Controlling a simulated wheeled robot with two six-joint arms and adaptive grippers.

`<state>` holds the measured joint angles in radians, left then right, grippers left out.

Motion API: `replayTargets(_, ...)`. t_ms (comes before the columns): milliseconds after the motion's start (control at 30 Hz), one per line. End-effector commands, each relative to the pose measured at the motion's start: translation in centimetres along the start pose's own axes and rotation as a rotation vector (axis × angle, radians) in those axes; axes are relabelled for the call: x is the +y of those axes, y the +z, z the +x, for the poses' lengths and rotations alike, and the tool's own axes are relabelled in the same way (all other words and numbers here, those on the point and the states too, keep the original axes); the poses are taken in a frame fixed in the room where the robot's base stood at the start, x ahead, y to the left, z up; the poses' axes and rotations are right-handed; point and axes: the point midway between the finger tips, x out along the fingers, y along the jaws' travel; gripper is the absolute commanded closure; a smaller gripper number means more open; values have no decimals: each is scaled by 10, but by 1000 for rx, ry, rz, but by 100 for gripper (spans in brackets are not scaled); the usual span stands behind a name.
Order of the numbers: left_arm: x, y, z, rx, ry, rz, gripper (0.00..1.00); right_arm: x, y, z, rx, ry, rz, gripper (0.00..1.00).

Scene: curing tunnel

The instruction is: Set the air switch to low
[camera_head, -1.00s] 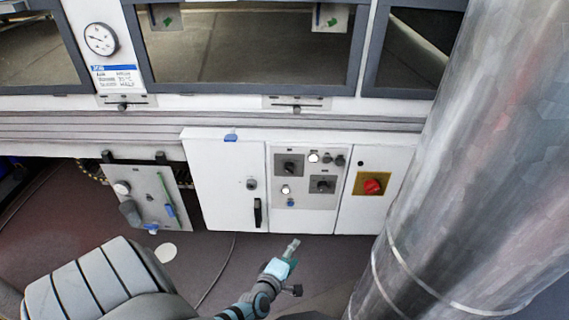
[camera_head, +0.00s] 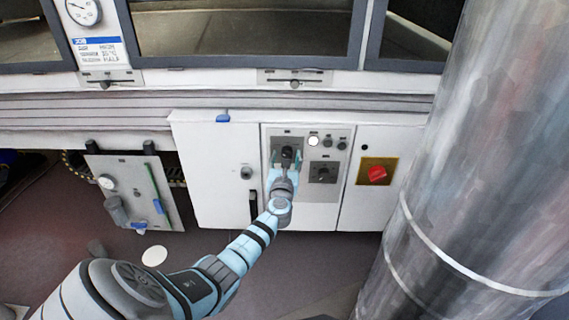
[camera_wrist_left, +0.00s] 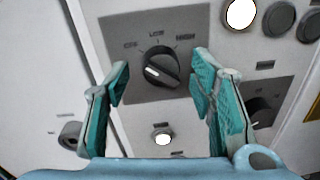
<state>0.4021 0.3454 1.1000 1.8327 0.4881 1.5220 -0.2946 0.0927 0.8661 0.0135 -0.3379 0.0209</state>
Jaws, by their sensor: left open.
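The air switch (camera_wrist_left: 161,67) is a black rotary knob on a grey plate, with OFF, LOW and HIGH marked around it from left to right. Its white mark sits on the left side, seemingly toward OFF rather than LOW. In the head view the same switch (camera_head: 287,152) is on the upper left of the control panel (camera_head: 304,205), partly covered by my gripper. My left gripper (camera_head: 286,160) is open in front of it. In the left wrist view its teal-padded fingers (camera_wrist_left: 160,88) stand either side of the knob; I cannot tell whether they touch it. My right gripper is not in view.
A second black knob (camera_head: 323,172) sits right and below. A lit white lamp (camera_head: 313,141) and dark round buttons are above it. A red switch on yellow (camera_head: 377,173) is farther right. A large metal cylinder (camera_head: 465,170) fills the right side.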

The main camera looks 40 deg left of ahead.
Motion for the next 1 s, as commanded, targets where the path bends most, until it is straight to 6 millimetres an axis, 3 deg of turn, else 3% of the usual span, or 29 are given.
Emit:
replayTargets(300, 0, 1, 4, 0, -1, 0, 51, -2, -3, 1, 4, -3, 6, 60)
replayTargets(600, 0, 1, 4, 0, 0, 1, 98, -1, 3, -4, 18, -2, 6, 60)
replayTargets(1000, 1, 2, 4, 5, -1, 71, 98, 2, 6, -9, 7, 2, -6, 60)
